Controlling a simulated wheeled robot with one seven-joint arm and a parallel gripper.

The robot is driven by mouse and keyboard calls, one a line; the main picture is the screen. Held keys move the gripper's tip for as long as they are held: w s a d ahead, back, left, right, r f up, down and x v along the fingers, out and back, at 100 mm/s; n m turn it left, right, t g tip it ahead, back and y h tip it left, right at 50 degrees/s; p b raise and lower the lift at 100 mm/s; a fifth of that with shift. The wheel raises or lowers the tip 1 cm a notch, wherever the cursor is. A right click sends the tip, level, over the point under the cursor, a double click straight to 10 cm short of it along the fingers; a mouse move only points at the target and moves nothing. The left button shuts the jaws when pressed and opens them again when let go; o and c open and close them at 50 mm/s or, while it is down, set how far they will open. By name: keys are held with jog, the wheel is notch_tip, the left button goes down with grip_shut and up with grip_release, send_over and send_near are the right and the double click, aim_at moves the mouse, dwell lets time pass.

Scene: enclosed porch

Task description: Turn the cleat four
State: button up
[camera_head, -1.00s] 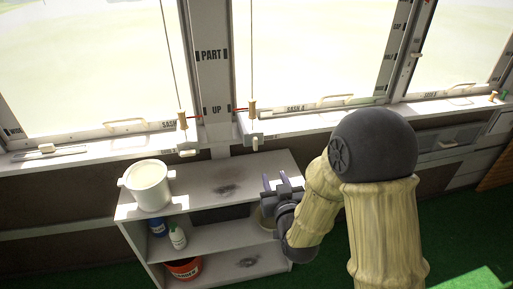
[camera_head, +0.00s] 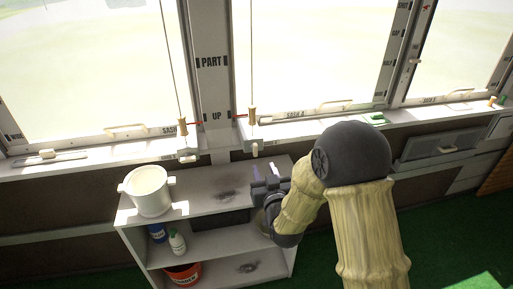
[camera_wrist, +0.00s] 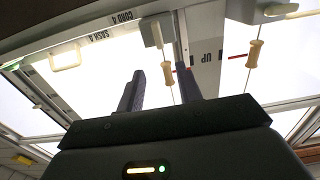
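The cleat that I take for cleat four is a small pale block with a downward-pointing cream lever (camera_head: 254,149). It hangs under the sill below the right-hand middle window, whose sash label appears to read SASH 4. In the wrist view the same cleat (camera_wrist: 152,34) shows just beyond my fingers, near the CORD 4 and SASH 4 labels. No number is readable on the cleat itself. My gripper (camera_head: 268,180) is above the shelf unit, below the cleat and apart from it. Its two dark fingers (camera_wrist: 160,88) are spread with nothing between them.
A second cleat (camera_head: 187,157) with a sideways lever is to the left. Cords with wooden toggles (camera_head: 182,126) hang just above the sill. A white bucket (camera_head: 150,190) stands on the shelf unit (camera_head: 205,199), with bottles and a red bucket (camera_head: 183,275) below.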

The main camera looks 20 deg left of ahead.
aim_at(256, 147)
jog(key=x, duration=1.1)
jog(key=shift+w+a+p, duration=0.1)
jog(key=shift+a+p, duration=0.1)
jog(key=shift+p, duration=0.2)
grip_shut()
